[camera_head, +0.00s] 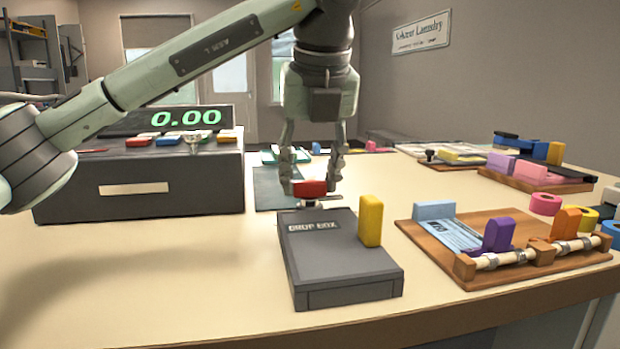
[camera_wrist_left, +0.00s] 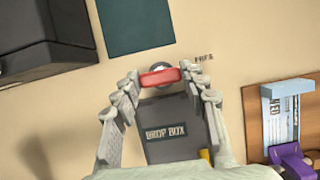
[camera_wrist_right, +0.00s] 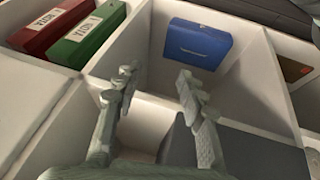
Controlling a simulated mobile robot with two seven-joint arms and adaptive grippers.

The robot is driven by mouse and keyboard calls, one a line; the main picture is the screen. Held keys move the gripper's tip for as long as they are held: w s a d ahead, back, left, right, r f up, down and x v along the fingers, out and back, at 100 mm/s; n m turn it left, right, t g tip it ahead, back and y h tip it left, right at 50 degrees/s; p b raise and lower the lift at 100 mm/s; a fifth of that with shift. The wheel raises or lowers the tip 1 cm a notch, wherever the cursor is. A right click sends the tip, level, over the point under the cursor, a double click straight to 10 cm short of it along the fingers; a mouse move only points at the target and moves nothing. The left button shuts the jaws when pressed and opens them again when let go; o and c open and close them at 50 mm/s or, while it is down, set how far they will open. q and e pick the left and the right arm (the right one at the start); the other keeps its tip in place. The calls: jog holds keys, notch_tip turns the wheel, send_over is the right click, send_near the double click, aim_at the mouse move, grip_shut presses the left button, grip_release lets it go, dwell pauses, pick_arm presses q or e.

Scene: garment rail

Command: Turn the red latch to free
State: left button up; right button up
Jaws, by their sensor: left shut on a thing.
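The red latch (camera_head: 309,188) sits on a small round metal mount at the far edge of the drop box (camera_head: 340,262). My left gripper (camera_head: 311,186) comes down on it from above, with its fingers on either side. In the left wrist view, the latch (camera_wrist_left: 160,77) lies crosswise between the fingertips of my left gripper (camera_wrist_left: 166,85). A small printed word shows on the table beside it, too small to read surely. My right gripper (camera_wrist_right: 157,90) is open and empty, above white compartments, away from the latch.
A yellow block (camera_head: 371,220) stands on the drop box. A wooden board (camera_head: 470,280) with a rod and coloured tags lies to the right. A dark register (camera_head: 140,185) stands left. In the right wrist view, a blue box (camera_wrist_right: 198,43) and red and green binders (camera_wrist_right: 62,30) fill compartments.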

dwell(0.3)
pick_arm(q)
jog(key=o, duration=1.2)
jog(key=shift+c, duration=0.2)
jog(key=v, duration=1.2)
jog(key=shift+w+d, duration=0.1)
